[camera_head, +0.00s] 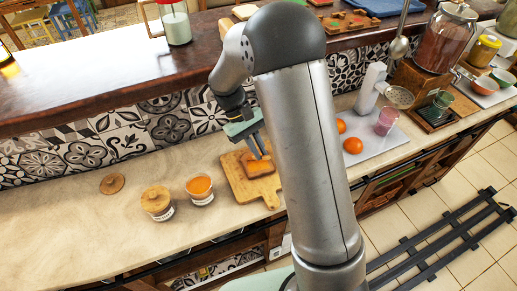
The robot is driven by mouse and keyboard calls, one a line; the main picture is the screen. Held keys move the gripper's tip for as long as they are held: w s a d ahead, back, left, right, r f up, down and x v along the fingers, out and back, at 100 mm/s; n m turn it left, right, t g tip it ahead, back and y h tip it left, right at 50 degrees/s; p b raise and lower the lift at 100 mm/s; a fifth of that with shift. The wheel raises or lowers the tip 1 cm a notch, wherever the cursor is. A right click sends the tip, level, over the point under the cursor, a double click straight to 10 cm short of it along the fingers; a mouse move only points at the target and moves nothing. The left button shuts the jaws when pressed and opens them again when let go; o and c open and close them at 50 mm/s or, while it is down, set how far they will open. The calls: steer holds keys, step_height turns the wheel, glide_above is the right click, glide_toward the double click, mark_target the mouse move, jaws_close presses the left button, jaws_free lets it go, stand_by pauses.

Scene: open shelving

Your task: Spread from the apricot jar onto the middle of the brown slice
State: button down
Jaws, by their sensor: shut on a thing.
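The apricot jar (200,191) stands open on the counter, with orange spread visible inside. To its right is a wooden board (240,187) with the brown slice (259,169) lying on it; the slice looks orange-brown on top. My gripper (252,142) is above the far side of the board, close over the slice, and points down. It is shut on a thin grey spreader (262,153), whose lower end is at or just above the slice; I cannot tell whether they touch. My arm hides the area right of the board.
A jar with a wooden lid (157,203) stands left of the open jar, and a loose round wooden lid (112,183) lies farther left. Oranges (353,146) and a pink glass (387,121) are on a white board at right. A raised ledge (100,78) runs behind.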

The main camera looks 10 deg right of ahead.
steer(key=shift+s+f, duration=0.1)
steer(key=shift+s, duration=0.75)
steer(key=shift+w, duration=0.15)
steer(key=shift+w, duration=0.7)
steer(key=shift+s, duration=0.2)
steer(key=shift+s+f, duration=0.1)
steer(key=shift+s, duration=0.55)
steer(key=shift+w, duration=0.15)
